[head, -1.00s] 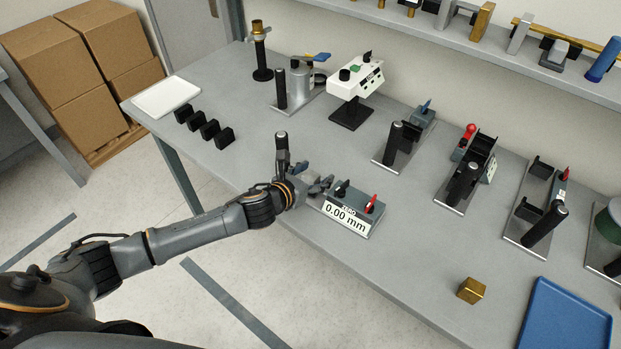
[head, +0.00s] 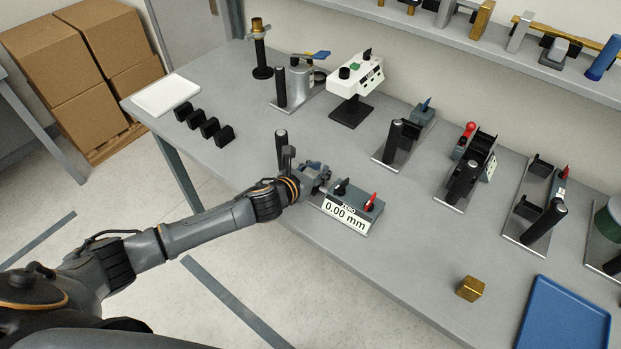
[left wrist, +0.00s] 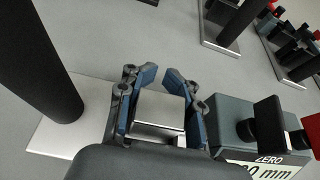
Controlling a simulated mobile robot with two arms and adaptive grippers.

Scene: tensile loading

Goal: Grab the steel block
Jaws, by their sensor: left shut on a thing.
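The steel block (left wrist: 158,112) is a shiny silver cube between the two blue-padded fingers of my left gripper (left wrist: 158,98) in the left wrist view. The fingers are shut on its sides. In the head view my left gripper (head: 318,174) is at the table's near side, just behind the left end of the grey box with the "0.00 mm" display (head: 345,210). The block cannot be made out there. The display box also shows in the left wrist view (left wrist: 262,160), close to the right of the gripper. My right gripper is not in view.
A black post (head: 281,150) on a metal plate (left wrist: 52,138) stands close left of the gripper. A brass cube (head: 470,289) and a blue tray (head: 565,325) lie at the right. Several test fixtures line the back. The table between the display box and brass cube is clear.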

